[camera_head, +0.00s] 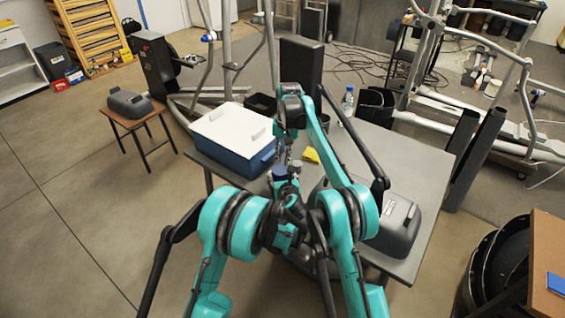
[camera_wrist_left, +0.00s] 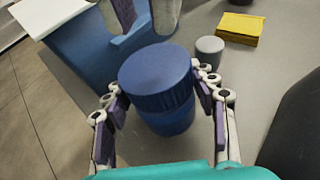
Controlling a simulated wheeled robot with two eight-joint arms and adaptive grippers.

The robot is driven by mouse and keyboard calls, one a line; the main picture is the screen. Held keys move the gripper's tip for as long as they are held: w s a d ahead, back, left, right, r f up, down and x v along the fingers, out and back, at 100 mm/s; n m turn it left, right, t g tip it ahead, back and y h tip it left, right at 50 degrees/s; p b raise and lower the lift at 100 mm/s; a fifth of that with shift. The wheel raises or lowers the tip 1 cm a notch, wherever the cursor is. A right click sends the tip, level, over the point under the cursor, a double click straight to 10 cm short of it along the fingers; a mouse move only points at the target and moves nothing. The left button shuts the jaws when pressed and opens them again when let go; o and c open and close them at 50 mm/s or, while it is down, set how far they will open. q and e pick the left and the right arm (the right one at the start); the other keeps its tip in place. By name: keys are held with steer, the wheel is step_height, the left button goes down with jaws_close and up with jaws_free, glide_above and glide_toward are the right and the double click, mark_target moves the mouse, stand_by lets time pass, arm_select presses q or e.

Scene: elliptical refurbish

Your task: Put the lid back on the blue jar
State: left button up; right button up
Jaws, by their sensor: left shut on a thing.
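The blue jar (camera_wrist_left: 170,120) stands upright on the grey table, between the fingers of my left gripper (camera_wrist_left: 162,112), which are shut on its sides. Its ribbed blue lid (camera_wrist_left: 155,75) sits level on top of it; I cannot tell if it is screwed tight. The lid also shows small in the head view (camera_head: 280,172). My right gripper (camera_wrist_left: 143,20) is beyond the lid in the left wrist view, its two fingers apart with nothing between them. In the head view this right gripper (camera_head: 283,156) hangs just behind the jar.
A blue bin with a white lid (camera_head: 232,130) stands at the table's left. A small grey cylinder (camera_wrist_left: 209,50) is close to the jar, with a yellow sponge (camera_wrist_left: 240,27) behind it. A dark case (camera_head: 398,222) lies at right. A bottle (camera_head: 347,101) stands at the back.

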steer(key=shift+r, duration=0.25)
arm_select(q)
steer(key=o, duration=1.8)
steer(key=shift+c, duration=0.2)
steer(key=v, duration=1.2)
